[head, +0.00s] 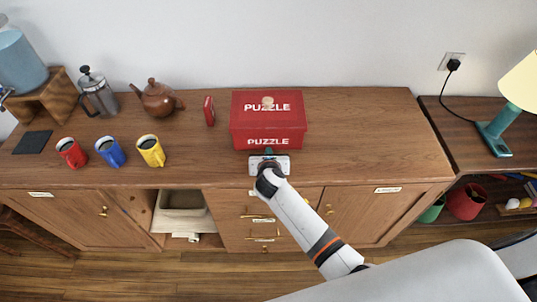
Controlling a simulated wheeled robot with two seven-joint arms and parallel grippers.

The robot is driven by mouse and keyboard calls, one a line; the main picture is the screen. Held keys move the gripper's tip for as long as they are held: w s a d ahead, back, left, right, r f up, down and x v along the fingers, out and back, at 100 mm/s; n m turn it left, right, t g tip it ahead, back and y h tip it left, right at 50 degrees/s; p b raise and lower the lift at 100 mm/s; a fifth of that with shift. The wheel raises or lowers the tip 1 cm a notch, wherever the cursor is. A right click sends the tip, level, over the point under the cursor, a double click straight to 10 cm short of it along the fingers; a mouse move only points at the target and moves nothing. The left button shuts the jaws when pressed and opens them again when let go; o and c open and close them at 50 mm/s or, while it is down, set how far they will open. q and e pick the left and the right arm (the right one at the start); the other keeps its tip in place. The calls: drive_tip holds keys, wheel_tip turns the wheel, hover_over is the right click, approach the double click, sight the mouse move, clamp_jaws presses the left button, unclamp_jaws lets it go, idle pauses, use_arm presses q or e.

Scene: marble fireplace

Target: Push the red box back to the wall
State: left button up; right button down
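The red box (267,128) with "PUZZLE" printed on its lid and front stands on the wooden sideboard, right of the middle. My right gripper (269,153) is at the front face of the box, low and near the middle. It seems to touch or nearly touch the box. Its fingers are mostly hidden by the hand, so I cannot tell if they are open. My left gripper is not in view.
The sideboard top (365,130) right of the box is clear.

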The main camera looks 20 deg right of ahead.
sight(268, 142)
drive_tip(key=shift+w, duration=0.1)
